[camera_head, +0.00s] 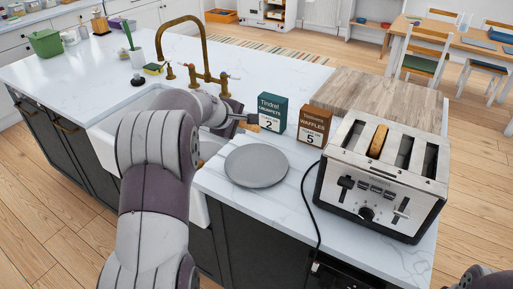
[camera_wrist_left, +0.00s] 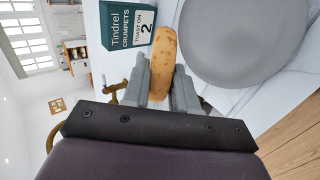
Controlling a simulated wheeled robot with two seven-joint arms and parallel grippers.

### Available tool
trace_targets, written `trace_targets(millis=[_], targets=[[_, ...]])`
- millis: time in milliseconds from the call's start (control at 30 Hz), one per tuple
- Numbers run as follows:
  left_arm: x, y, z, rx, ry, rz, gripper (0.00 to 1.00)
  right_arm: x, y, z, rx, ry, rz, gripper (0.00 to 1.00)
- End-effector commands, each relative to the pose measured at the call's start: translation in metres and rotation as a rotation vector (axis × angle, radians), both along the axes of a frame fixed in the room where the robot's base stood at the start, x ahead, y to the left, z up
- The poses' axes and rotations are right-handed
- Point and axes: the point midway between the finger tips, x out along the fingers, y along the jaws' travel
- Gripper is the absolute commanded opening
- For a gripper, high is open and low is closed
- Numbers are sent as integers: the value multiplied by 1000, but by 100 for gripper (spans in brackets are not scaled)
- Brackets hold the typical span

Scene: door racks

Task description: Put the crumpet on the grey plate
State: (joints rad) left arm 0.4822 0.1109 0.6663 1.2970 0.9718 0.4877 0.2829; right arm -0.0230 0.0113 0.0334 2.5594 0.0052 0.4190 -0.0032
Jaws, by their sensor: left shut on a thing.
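My left gripper (camera_head: 240,121) is shut on a golden-brown crumpet (camera_head: 250,127) and holds it above the counter, just left of the teal crumpet box. In the left wrist view the crumpet (camera_wrist_left: 162,55) is pinched edge-on between the fingers (camera_wrist_left: 160,88). The round grey plate (camera_head: 256,165) lies empty on the white counter, nearer to me and below the crumpet in the head view. The plate also shows in the left wrist view (camera_wrist_left: 245,40), right of the crumpet and apart from it. My right gripper is out of view.
The teal crumpet box (camera_head: 271,112) reads 2 and the brown waffle box (camera_head: 314,125) reads 5. A steel toaster (camera_head: 370,205) right of the plate has a browned piece (camera_head: 378,141) in one slot. Its black cord (camera_head: 306,200) runs near the plate. A sink and brass tap (camera_head: 203,50) are left.

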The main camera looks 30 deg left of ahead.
Motion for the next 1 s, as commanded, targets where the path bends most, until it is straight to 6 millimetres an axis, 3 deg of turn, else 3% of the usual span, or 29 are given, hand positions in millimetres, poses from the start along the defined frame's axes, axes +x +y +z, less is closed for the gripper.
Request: trace_targets(millis=[267, 700, 1000], targets=[[0, 0, -18, -1, -19, -1, 0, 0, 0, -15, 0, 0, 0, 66], [0, 0, -97, 0, -18, -2, 0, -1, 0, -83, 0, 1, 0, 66], [0, 0, -100, -1, -18, -3, 0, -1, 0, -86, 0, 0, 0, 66]])
